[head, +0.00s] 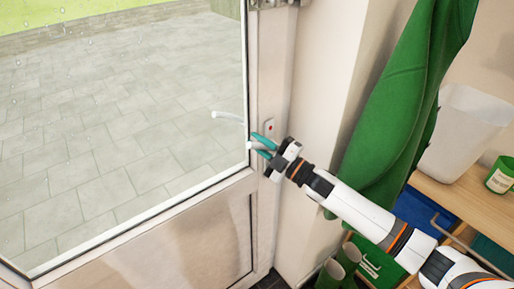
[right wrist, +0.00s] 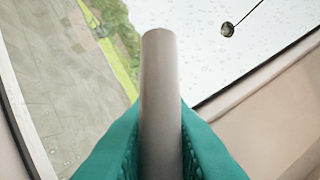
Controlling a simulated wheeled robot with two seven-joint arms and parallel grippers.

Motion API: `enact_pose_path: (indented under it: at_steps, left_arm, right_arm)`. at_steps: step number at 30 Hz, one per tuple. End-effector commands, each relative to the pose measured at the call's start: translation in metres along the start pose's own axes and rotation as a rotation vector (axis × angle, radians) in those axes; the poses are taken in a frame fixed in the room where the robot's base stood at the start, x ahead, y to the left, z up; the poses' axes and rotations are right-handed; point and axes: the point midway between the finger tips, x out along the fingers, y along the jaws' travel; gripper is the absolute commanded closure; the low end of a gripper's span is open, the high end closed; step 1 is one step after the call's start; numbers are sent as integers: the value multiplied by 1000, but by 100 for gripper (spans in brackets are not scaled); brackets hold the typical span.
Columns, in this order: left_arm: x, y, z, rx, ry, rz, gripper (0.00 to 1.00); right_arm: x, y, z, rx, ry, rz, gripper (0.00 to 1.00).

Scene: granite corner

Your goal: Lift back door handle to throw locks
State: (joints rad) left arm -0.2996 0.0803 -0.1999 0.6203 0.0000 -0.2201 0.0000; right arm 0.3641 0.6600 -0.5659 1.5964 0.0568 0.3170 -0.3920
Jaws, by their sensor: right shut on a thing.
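The back door (head: 200,205) stands in front of me, with a large glass pane above a lower panel. Its handle (head: 254,145) is a pale grey bar on the right side of the door. My right gripper (head: 262,146), with teal fingers, is shut on the handle. In the right wrist view the handle (right wrist: 160,90) runs up between the two teal fingers, its rounded end free beyond them. A backplate with a red mark (head: 270,128) sits on the door frame edge by the gripper. My left gripper is not in view.
A green cloth garment (head: 405,100) hangs on the wall right of the door. A wooden shelf (head: 455,198) holds a white bin (head: 462,130) and a green pot (head: 500,176). Green boots (head: 340,268) stand below. Grey paving (head: 110,110) lies outside the glass.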

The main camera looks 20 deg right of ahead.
Motion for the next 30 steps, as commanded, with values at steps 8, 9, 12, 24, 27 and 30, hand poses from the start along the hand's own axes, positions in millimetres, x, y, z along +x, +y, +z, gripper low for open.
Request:
enact_pose_path:
  at_steps: [8, 9, 12, 24, 27, 30]
  left_arm:
    - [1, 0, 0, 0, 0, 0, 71]
    - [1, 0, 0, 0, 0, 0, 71]
    - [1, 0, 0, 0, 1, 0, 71]
    - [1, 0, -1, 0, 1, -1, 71]
    - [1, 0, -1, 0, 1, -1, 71]
    - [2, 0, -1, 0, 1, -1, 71]
  right_arm:
    - [0, -4, -1, 40, 5, -17, 100]
    - [0, -4, -1, 41, 5, -18, 100]
    - [0, -4, -1, 41, 5, -18, 100]
    - [0, -4, -1, 39, 4, -17, 62]
    - [0, -4, -1, 39, 4, -17, 62]
    - [-2, -4, -1, 38, 4, -17, 62]
